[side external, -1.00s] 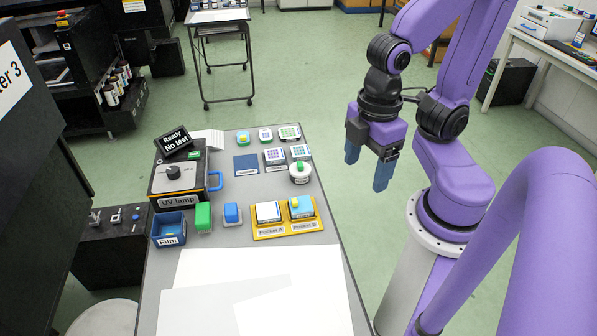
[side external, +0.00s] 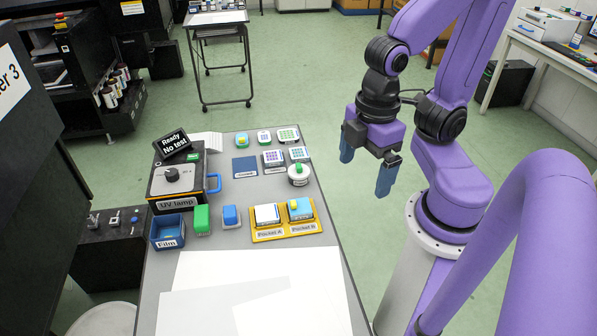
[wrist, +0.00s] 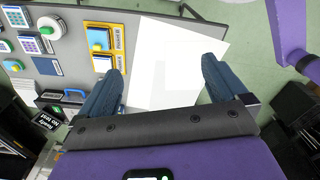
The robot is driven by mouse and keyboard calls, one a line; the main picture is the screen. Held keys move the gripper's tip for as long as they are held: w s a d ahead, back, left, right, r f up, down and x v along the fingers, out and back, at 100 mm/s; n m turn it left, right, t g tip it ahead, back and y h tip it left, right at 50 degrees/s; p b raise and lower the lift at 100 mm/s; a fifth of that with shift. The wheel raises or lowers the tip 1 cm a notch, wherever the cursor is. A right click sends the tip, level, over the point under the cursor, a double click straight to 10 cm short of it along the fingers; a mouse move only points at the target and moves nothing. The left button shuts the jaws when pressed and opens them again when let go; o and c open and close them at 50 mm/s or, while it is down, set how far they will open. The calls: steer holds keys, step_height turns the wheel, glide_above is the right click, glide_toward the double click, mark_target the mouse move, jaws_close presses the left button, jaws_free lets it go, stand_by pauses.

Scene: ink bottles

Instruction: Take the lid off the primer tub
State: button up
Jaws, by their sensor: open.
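A round white tub (side external: 299,178) with a green knob on its white lid (side external: 299,169) stands upright near the right edge of the grey table. I take it for the primer tub, though I cannot read a label on it. The lid sits on the tub.
A yellow tray (side external: 286,233) with Pocket A and Pocket B holds two items in front of the tub. Printed blocks (side external: 273,158) stand close behind it. The UV lamp (side external: 177,182), Film box (side external: 168,232), green block (side external: 203,219) and blue block (side external: 231,216) stand left. White sheets (side external: 295,265) cover the front.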

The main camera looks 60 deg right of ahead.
steer(key=w+d+f+n+t+h, duration=0.1)
steer(key=w+f, duration=0.1)
steer(key=w, duration=0.5)
steer(key=w+d+f+n+h, duration=0.1)
steer(key=w+f+n+h, duration=0.1)
steer(key=w, duration=0.6)
steer(key=n+h, duration=0.2)
steer(key=n, duration=0.2)
glide_toward(298, 166)
steer(key=shift+g, duration=0.4)
steer(key=x, duration=0.2)
steer(key=w+x, duration=0.1)
steer(key=x, duration=0.1)
steer(key=shift+a+f, duration=0.15)
steer(key=shift+f, duration=0.1)
steer(key=shift+x, duration=2.6)
steer(key=shift+s, duration=0.2)
steer(key=shift+r, duration=0.1)
steer(key=c, duration=1.1)
